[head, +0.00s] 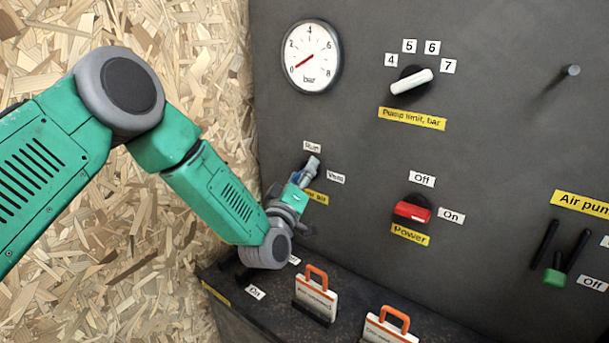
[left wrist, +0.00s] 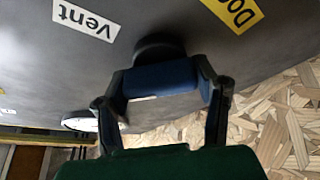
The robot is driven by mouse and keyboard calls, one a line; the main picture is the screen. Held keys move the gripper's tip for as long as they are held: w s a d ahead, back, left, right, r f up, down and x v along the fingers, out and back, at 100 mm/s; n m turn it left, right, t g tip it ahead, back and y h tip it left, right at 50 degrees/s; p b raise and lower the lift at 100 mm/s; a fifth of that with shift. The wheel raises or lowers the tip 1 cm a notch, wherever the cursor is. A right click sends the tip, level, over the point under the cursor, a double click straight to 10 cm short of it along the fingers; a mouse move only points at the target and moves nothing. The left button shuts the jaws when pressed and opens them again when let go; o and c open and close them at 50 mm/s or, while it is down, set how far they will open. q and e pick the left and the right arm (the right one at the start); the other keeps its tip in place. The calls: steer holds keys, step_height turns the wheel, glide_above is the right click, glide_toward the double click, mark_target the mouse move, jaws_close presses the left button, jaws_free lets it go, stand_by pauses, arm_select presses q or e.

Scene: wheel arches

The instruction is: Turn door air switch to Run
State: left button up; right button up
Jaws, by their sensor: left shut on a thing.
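The door air switch is on the dark panel, with the Run label (head: 312,146) above it and the Vent label (head: 336,177) to its right. Its yellow label (head: 316,198) is partly hidden by my gripper. My left gripper (head: 304,174) is at the switch and hides most of it in the head view. In the left wrist view, the switch's blue handle (left wrist: 160,78) lies between the two fingers, in front of a dark round base (left wrist: 158,48). The gripper is shut on this handle. I cannot tell exactly where the handle points. My right gripper is not in view.
A pressure gauge (head: 308,57) and the white pump limit knob (head: 411,82) are above. The red power switch (head: 412,211) is to the right. Tags with orange handles (head: 315,295) stand on the ledge below. A chipboard wall (head: 200,45) is on the left.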

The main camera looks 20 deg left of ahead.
arm_select(q)
steer(key=n, duration=0.2)
steer(key=n+g+y, duration=0.1)
steer(key=n, duration=0.2)
steer(key=shift+a+f, duration=0.15)
steer(key=shift+a, duration=0.05)
steer(key=shift+f+n+g+y+b, duration=0.1)
steer(key=shift+n+g+y+b, duration=0.3)
steer(key=shift+n, duration=0.65)
steer(key=shift+n+g+y+b, duration=0.1)
steer(key=shift+n+g, duration=0.5)
steer(key=shift+n, duration=0.45)
steer(key=o, duration=1.2)
steer(key=shift+w, duration=0.1)
steer(key=shift+a, duration=0.1)
steer(key=s, duration=1.2)
steer(key=shift+d+f, duration=0.1)
steer(key=shift+d, duration=0.15)
